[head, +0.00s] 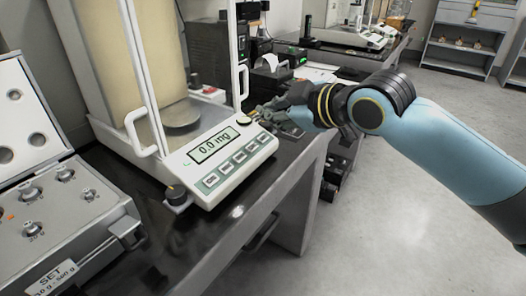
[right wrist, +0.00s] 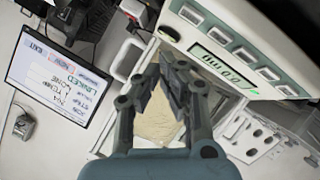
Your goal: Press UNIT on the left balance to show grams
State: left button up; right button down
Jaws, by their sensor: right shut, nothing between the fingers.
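The balance (head: 236,158) stands on the dark tabletop, with its display (head: 213,145) reading 0.0 mg. A row of several grey-green buttons (head: 238,158) runs along its front panel; their labels are too small to read, so I cannot tell which is UNIT. My right gripper (head: 258,113) is shut and empty at the panel's right end, beside the round level (head: 244,121). In the right wrist view, the closed fingers (right wrist: 176,62) are near the display (right wrist: 222,66) and button row (right wrist: 243,54), apparently not on a button. My left gripper is not in view.
An open weight case (head: 60,215) with metal weights lies left of the balance. The balance's glass draft shield with white handles (head: 141,135) rises behind the panel. A black printer-like device and another balance (head: 350,38) stand farther back. A monitor (right wrist: 58,78) shows in the wrist view.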

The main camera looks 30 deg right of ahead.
aim_at(263, 138)
jog(key=shift+w+a+f+b, duration=0.15)
jog(key=shift+w+f+b, duration=0.25)
jog(key=shift+f, duration=0.45)
jog(key=shift+w+a+f+b, duration=0.1)
jog(key=shift+w+f+b, duration=0.1)
jog(key=shift+f+b, duration=0.5)
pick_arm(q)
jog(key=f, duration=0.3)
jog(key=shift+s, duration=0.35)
pick_arm(e)
jog(key=shift+f, duration=0.1)
jog(key=shift+f, duration=0.1)
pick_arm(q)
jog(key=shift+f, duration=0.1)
pick_arm(e)
jog(key=shift+w+f, duration=0.15)
jog(key=shift+f, duration=0.1)
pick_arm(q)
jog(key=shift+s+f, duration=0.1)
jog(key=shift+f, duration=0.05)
pick_arm(e)
jog(key=shift+w+a+f, duration=0.1)
jog(key=shift+f, duration=0.3)
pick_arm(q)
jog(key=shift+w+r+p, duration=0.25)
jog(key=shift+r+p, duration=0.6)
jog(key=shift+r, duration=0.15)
pick_arm(e)
jog(key=shift+s+r, duration=0.3)
jog(key=shift+r, duration=0.5)
